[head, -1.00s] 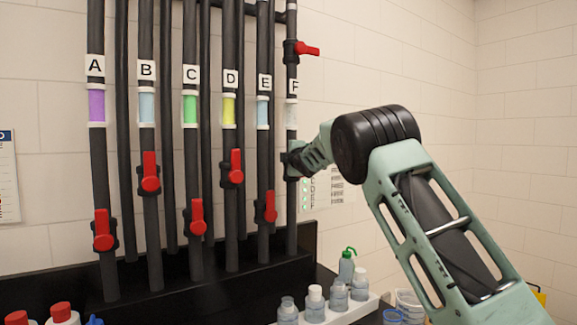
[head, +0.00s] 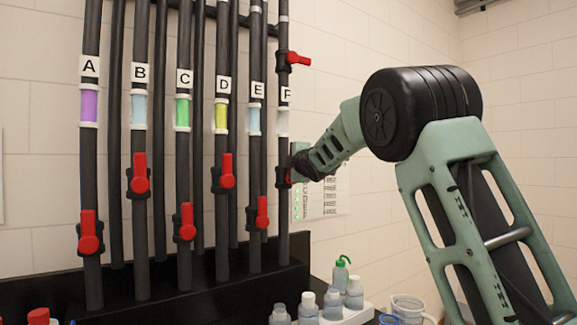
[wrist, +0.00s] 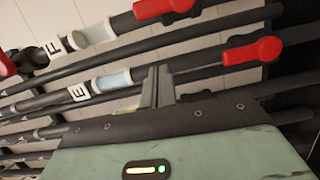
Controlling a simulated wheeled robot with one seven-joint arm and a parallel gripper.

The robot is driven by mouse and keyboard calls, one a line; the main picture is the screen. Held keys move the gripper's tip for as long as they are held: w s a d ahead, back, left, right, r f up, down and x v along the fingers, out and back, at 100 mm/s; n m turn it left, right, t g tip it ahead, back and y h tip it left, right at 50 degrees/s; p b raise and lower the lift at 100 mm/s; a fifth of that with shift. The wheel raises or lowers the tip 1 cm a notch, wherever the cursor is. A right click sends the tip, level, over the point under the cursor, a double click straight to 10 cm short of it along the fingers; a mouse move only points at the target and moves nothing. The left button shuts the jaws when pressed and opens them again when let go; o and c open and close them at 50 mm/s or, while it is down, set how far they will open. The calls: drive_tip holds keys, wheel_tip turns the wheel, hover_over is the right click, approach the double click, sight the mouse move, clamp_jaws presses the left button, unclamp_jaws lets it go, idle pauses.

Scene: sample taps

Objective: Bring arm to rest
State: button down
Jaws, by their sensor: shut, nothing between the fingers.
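My gripper (head: 291,168) is at the lower part of pipe F (head: 284,215) in the head view, hiding part of a valve there; a little red shows beside it. In the wrist view my fingers (wrist: 158,86) are together and empty, between the lines of pipes E and F. The E label (wrist: 77,92) and F label (wrist: 52,48) show to their left. Red handles sit on pipe F (wrist: 165,9) and pipe E (wrist: 252,51) there. My arm reaches in from the right, bent at its black joint.
Pipes A to E carry red valve handles, such as the A handle (head: 90,232) and E handle (head: 262,213). A high red handle (head: 298,58) sticks out right of pipe F. Bottles (head: 333,304) and a clear jug (head: 407,309) stand below. The right wall area is open.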

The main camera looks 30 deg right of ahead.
idle(0.3)
drive_tip(key=s+a+f+m+g+y, duration=0.25)
drive_tip(key=s+a+f, duration=0.25)
drive_tip(key=a+f, duration=0.3)
drive_tip(key=s+a+f+m+g+y, duration=0.1)
drive_tip(key=s+a+f+g, duration=0.2)
drive_tip(key=s+a+f, duration=0.5)
drive_tip(key=s+a+f+m+g+y, duration=0.25)
drive_tip(key=a+f, duration=0.25)
drive_tip(key=a, duration=0.6)
drive_tip(key=s+a+f+g, duration=0.2)
drive_tip(key=s+a+f, duration=0.2)
drive_tip(key=s, duration=0.4)
drive_tip(key=s+a+f+g, duration=0.3)
drive_tip(key=s+a, duration=0.1)
drive_tip(key=s, duration=0.3)
drive_tip(key=s+f+g, duration=0.2)
drive_tip(key=s+f, duration=0.1)
drive_tip(key=s, duration=0.7)
drive_tip(key=s+f+m+g+h, duration=0.1)
drive_tip(key=s+f+g, duration=0.1)
drive_tip(key=s, duration=0.8)
drive_tip(key=shift+s+d+f+h, duration=0.25)
drive_tip(key=shift+f+h, duration=0.05)
drive_tip(key=shift+f, duration=0.4)
drive_tip(key=shift+w, duration=0.1)
